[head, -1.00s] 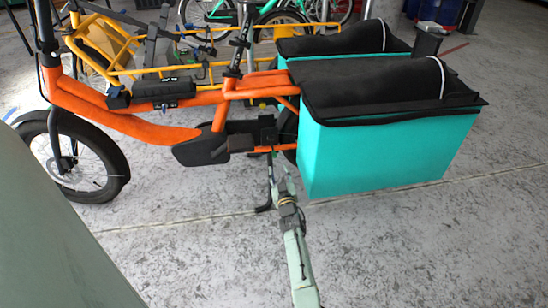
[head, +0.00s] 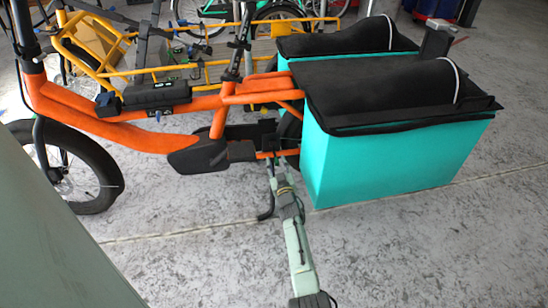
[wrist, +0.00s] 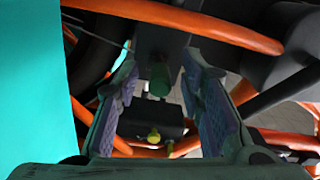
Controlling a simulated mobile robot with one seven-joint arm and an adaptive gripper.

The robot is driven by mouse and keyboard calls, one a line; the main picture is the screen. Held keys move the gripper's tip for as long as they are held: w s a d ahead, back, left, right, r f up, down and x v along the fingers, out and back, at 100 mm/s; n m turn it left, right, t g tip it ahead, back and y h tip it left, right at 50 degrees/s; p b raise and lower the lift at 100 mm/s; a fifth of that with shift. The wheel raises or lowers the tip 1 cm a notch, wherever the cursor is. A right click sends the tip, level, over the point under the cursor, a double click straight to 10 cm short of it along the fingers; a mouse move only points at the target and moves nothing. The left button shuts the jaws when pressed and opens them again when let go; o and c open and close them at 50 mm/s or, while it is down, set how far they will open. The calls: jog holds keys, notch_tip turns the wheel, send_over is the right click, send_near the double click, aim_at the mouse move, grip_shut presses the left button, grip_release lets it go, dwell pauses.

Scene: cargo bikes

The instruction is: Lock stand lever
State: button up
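The orange cargo bike (head: 130,130) stands across the head view. My gripper (head: 271,163) is under the frame, left of the turquoise box, at the top of the stand. In the wrist view my gripper (wrist: 160,105) is open, its two purple-grey padded fingers apart. A dark green cylinder (wrist: 159,80) and a black block (wrist: 150,120) with yellow-green knobs show between the fingers. I cannot tell which part is the stand lever, or whether a finger touches anything.
Turquoise cargo boxes (head: 390,165) with black covers stand right of my gripper; a turquoise wall (wrist: 35,90) fills the wrist view's left side. Orange tubes (wrist: 180,17) cross close above. A yellow bike (head: 150,70) stands behind. The grey floor (head: 400,250) in front is clear.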

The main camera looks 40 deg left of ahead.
jog(key=shift+w+a, duration=0.4)
jog(key=shift+c, duration=0.6)
grip_shut()
